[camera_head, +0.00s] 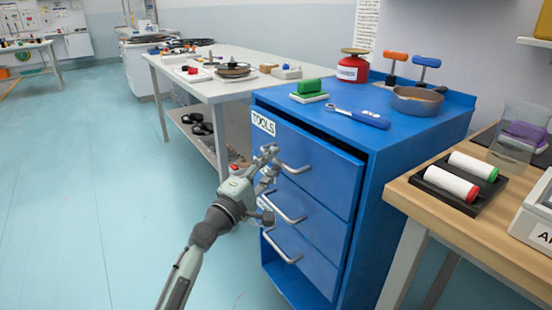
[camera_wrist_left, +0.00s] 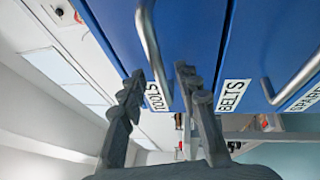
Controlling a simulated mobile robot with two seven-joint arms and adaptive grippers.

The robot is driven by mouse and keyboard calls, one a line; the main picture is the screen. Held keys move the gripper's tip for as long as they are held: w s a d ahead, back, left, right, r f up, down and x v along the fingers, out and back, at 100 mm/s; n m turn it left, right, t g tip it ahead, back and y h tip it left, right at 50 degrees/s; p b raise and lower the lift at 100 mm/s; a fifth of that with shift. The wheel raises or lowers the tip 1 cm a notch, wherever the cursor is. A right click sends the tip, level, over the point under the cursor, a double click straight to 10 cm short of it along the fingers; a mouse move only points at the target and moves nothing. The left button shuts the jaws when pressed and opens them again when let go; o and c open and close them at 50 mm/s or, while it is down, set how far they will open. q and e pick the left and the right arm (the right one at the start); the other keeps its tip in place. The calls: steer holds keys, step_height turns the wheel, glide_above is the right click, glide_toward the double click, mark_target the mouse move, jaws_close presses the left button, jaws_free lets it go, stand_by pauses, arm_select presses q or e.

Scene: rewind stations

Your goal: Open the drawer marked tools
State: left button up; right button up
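The blue cabinet (camera_head: 420,135) has three drawers with bent metal handles. The top drawer (camera_head: 320,170) bears the TOOLS label (camera_head: 263,124), which also shows in the left wrist view (camera_wrist_left: 156,97). A dark gap runs along its upper edge; I cannot tell if it is slightly out. My left gripper (camera_head: 272,160) is at the left end of the top handle (camera_head: 294,168). In the left wrist view, my left gripper's fingers (camera_wrist_left: 160,78) are apart, with the tools handle (camera_wrist_left: 150,45) between them in the picture. Contact is unclear. My right gripper is out of view.
The BELTS label (camera_wrist_left: 232,95) marks the neighbouring drawer, whose handle (camera_head: 283,210) is just below. A wooden table (camera_head: 455,225) stands close on the right, a grey workbench (camera_head: 215,85) behind left. A blue-handled tool (camera_head: 362,118) lies on the cabinet. Left floor is clear.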

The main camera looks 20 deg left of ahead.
arm_select(q)
steer(key=shift+x, duration=0.8)
steer(key=shift+f, duration=0.1)
jaws_close()
